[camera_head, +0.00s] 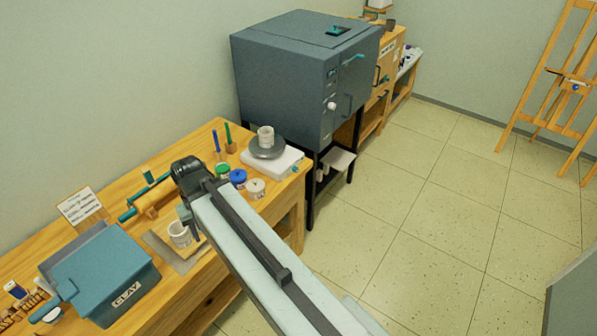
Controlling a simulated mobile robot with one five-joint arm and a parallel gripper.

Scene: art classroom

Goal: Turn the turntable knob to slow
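The turntable (284,163) has a white base and a dark grey round plate, and it sits at the right end of the wooden workbench. A pale cup-like pot (266,136) stands upright on the plate. A small teal knob (295,170) shows on the right front side of the base; its setting is too small to read. My arm reaches in from the bottom right over the bench. My gripper (187,222) is at its far end, left of the turntable and apart from it, near a white cup (180,234). Its fingers are too small and dark to judge.
Lidded jars (238,178) stand between my arm and the turntable. Brushes (228,136) stand behind them. A blue clay bin (105,275) and a rolling pin (152,198) are at left. A grey kiln (300,75) stands beyond the bench.

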